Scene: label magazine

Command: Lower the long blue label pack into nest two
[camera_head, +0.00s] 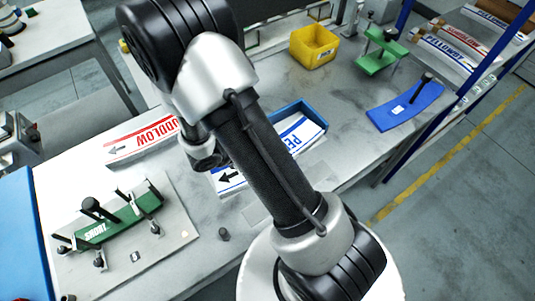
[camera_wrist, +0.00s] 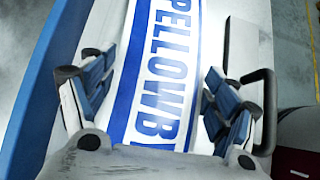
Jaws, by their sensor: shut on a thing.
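The long blue label pack is white with blue bands and blue "PELLOWBY" lettering, and it runs lengthwise between my fingers in the wrist view (camera_wrist: 165,60). In the head view, parts of a blue-lettered pack (camera_head: 298,131) show on both sides of my arm, which hides its middle. My gripper (camera_wrist: 152,72) is shut on the pack, one finger along each long side. It is hidden behind my arm in the head view. I cannot tell which place is nest two, nor whether the pack touches what is below.
A blue tray (camera_head: 291,106) borders the pack. A red-lettered pack (camera_head: 143,137) lies to the left, above a green clamp fixture (camera_head: 110,222). A yellow bin (camera_head: 314,46), a green stand (camera_head: 380,50) and a curved blue plate (camera_head: 405,106) stand right. More packs (camera_head: 468,40) sit top right.

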